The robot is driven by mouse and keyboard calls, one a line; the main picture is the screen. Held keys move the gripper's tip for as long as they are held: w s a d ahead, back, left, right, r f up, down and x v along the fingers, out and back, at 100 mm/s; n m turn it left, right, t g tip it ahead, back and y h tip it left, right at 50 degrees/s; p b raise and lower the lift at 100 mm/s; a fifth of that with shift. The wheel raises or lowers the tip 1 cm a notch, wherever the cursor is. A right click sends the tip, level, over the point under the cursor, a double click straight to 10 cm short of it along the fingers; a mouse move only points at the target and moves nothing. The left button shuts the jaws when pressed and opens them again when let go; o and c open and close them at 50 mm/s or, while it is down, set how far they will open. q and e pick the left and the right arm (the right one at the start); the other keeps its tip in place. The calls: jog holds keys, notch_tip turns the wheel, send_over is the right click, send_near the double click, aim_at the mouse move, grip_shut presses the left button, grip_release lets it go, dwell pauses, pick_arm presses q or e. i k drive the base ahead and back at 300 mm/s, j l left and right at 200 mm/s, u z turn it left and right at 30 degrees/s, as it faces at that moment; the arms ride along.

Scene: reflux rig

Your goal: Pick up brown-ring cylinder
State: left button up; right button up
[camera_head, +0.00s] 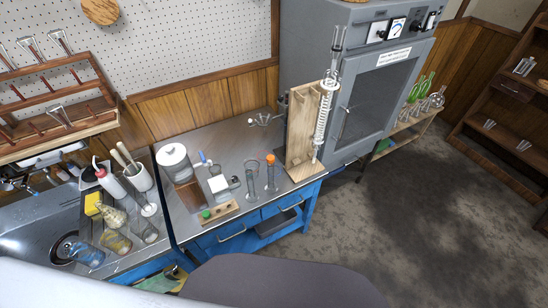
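Two slim clear glass cylinders stand upright on the steel bench, left of the wooden stand. The left cylinder (250,182) has a dark band near its top; whether that band is brown is too small to tell. The right cylinder (271,175) has an orange piece at its top. They stand close together with a small gap. Neither of my grippers is in view, and nothing is seen touching the cylinders.
A wooden stand (303,130) holding a glass condenser (322,115) rises right of the cylinders. A wooden block (219,212) with a green-topped item, a white jar (173,158) and small items are to the left. Behind the stand is a grey cabinet (378,95).

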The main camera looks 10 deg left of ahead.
aim_at(271, 187)
jog(key=l+u, duration=0.15)
jog(key=l, duration=0.3)
jog(key=k+l+u, duration=0.15)
jog(key=l, duration=0.25)
jog(key=l+u, duration=0.2)
jog(key=l, duration=0.25)
jog(key=k+l+u, duration=0.15)
jog(key=l, duration=0.25)
